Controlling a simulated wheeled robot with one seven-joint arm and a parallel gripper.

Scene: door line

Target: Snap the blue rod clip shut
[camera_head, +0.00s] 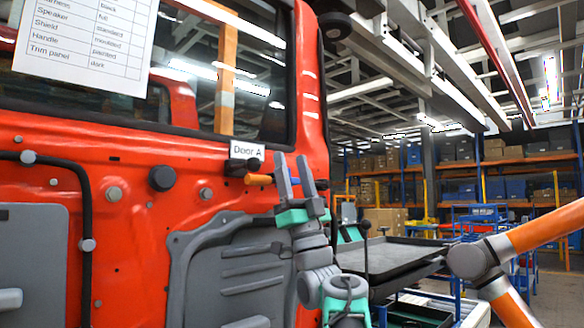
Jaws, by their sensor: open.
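My gripper (291,158) points upward in front of the red door (140,195), near its right edge.
A grey panel (240,283) covers the door's lower right. A "Door A" label (246,150) and a paper list (85,42) are on the door. A black cable (86,205) runs at left. A dark tray (395,257) stands right of my gripper.

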